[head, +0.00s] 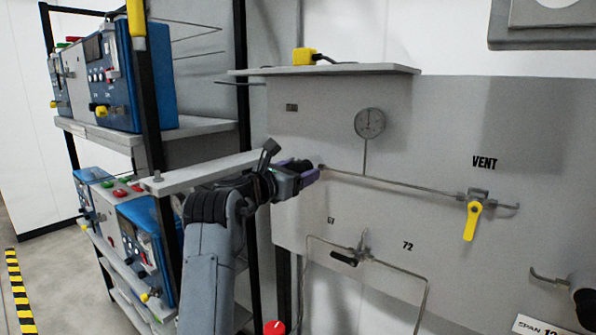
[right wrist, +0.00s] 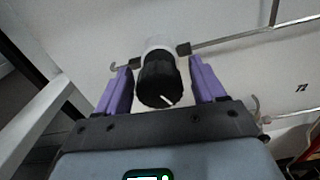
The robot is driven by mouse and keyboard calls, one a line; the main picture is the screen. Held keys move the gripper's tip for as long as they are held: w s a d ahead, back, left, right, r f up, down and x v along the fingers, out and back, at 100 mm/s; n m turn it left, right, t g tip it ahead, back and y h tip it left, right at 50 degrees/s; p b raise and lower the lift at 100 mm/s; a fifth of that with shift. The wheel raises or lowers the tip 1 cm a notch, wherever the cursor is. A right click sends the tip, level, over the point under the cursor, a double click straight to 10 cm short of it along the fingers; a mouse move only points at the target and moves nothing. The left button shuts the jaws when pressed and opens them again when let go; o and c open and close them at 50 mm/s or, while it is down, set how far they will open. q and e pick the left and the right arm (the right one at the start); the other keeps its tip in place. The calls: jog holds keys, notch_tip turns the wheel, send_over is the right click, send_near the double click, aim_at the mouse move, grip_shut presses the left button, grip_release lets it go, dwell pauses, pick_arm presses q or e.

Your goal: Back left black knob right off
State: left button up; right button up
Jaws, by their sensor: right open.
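A round black knob (right wrist: 158,82) with a white pointer line sits on a white collar (right wrist: 160,46) on the grey panel (head: 440,130). In the right wrist view it stands between the two purple fingers of my right gripper (right wrist: 160,68). The fingers are open, with a gap visible on each side of the knob. In the head view my right gripper (head: 309,177) is at the panel's left part, at the left end of a thin pipe (head: 400,184), and largely hides the knob. My left gripper is out of view.
A yellow VENT handle (head: 472,221) hangs right of the knob. A small black-handled valve (head: 345,259) is lower down. A round gauge (head: 369,123) is above the pipe. A rack with blue instruments (head: 112,85) stands left, and a shelf (head: 330,69) juts out above.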

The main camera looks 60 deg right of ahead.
jog(key=c, duration=1)
